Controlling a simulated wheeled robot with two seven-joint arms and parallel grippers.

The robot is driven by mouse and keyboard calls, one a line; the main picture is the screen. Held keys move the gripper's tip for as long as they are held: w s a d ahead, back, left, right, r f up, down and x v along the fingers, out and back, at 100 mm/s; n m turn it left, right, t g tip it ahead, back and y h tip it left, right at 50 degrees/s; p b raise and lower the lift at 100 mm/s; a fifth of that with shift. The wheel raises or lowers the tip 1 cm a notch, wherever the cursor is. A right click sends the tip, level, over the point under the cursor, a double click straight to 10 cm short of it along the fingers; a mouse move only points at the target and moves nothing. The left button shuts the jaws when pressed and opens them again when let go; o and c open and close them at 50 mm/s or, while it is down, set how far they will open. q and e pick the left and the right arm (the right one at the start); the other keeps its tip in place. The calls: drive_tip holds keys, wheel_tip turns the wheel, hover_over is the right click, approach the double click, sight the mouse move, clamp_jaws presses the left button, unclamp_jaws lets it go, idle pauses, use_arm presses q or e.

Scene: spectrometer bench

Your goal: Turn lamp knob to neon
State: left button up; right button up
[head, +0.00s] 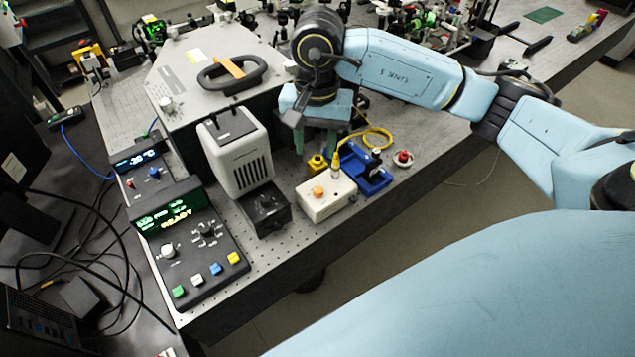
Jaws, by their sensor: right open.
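A black box with a dark knob on top (265,202) stands at the foot of a light grey vented lamp housing (238,155). Its markings are too small to read, so I cannot tell the knob's setting. A black control panel (205,270) to its left has a silver knob (169,251), a black knob (205,229) and a green display reading "READY". My right gripper (314,142) points down behind and right of the black box, apart from it, with its fingers open and empty. My left gripper is not in view.
A white box with an orange button (326,195), a blue holder (371,176) and a red button (403,158) stand right of the black box. A large grey instrument (190,75) with a black handle is behind. Cables lie at left. The bench's front edge is near.

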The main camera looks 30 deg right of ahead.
sight(318, 190)
drive_tip(key=f, duration=0.4)
drive_tip(key=f+p, duration=0.1)
drive_tip(key=f, duration=0.8)
drive_tip(key=shift+d+f+p, duration=0.15)
drive_tip(key=shift+d+p, duration=0.15)
clamp_jaws()
